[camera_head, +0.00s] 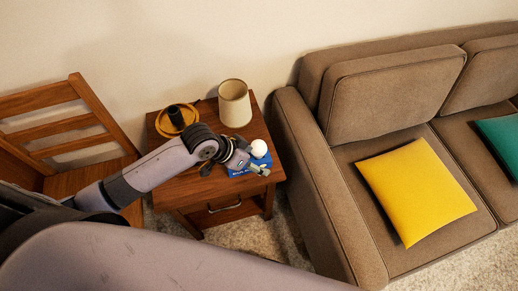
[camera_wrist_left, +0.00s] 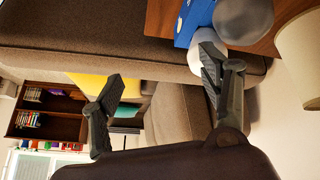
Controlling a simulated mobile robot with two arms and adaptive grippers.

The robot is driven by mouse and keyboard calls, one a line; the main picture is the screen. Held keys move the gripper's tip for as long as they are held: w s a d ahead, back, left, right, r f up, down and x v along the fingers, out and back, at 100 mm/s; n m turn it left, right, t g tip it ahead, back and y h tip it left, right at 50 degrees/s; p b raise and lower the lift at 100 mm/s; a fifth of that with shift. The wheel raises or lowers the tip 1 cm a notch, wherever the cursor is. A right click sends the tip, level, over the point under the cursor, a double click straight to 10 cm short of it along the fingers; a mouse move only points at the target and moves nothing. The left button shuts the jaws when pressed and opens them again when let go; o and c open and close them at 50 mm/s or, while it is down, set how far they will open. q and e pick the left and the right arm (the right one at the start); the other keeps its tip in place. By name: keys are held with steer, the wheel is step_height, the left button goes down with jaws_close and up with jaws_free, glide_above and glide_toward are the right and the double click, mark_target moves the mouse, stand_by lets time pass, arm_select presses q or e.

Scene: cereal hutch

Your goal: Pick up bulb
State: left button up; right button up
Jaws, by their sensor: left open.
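The white round bulb (camera_head: 258,148) is by a blue box (camera_head: 238,172) near the right front of the wooden nightstand (camera_head: 205,188). My left gripper (camera_head: 236,168) is open over the front of the nightstand, close beside the bulb and partly covering the box. In the left wrist view, my open left gripper (camera_wrist_left: 160,75) has nothing between its fingers. That finger partly hides a white patch I cannot identify. My right gripper is not in view.
A wooden chair (camera_head: 85,150) is at left. The brown sofa (camera_head: 300,150) stands close at right, with a yellow cushion (camera_head: 416,190).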

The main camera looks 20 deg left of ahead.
arm_select(q)
steer(key=w+a+r, duration=0.3)
steer(key=r, duration=0.2)
steer(key=n+g, duration=0.1)
glide_toward(254, 145)
steer(key=x, duration=0.7)
steer(key=shift+w+a+f, duration=0.15)
steer(key=shift+w, duration=0.2)
steer(key=shift+s+d+x, duration=0.15)
steer(key=shift+x, duration=1.2)
steer(key=shift+s+d+x, duration=0.15)
steer(key=shift+x, duration=1.2)
steer(key=shift+a, duration=0.1)
steer(key=shift+c, duration=0.3)
steer(key=c, duration=1.2)
